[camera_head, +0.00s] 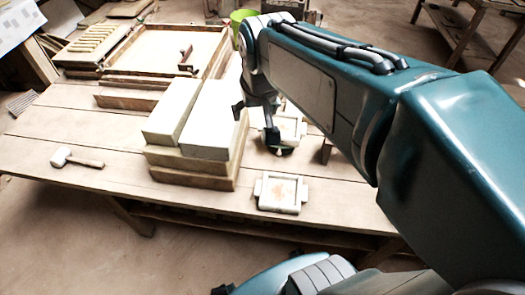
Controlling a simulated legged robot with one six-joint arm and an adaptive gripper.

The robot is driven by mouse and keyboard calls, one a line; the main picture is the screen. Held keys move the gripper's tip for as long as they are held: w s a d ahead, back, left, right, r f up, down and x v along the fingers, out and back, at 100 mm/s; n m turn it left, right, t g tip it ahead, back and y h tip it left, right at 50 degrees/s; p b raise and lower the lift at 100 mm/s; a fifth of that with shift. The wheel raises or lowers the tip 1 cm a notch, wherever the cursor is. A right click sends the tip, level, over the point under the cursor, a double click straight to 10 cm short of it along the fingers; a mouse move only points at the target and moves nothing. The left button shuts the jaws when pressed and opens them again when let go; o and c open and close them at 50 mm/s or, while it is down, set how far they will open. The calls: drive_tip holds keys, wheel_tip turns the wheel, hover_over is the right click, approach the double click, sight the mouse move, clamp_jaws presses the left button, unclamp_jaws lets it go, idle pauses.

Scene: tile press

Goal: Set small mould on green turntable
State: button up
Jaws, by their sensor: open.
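Two pale, square, framed pieces with side lugs look like moulds. The nearer mould (283,193) lies flat near the table's front edge, right of the stacked blocks. The farther mould (291,128) is partly hidden by my gripper and arm. A dark green edge (285,151) shows just below it, perhaps the green turntable. I cannot tell whether the mould rests on it. My gripper (255,123) is open, pointing down beside the blocks' right side. One finger is in front of the farther mould and green edge; I cannot tell if it touches either. No object shows between the fingers.
Pale blocks (212,121) on wooden boards (190,168) stand left of my gripper. A mallet (77,158) lies at left. The table's front left (110,185) is mostly clear.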

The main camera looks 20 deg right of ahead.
drive_tip(key=s+a+f+n+t, duration=0.1)
drive_tip(key=s+a+f+n, duration=0.1)
drive_tip(key=s, duration=0.8)
drive_tip(key=shift+s+a+f+t, duration=0.15)
drive_tip(key=shift+s+a+t, duration=0.1)
drive_tip(key=shift+a+t, duration=0.05)
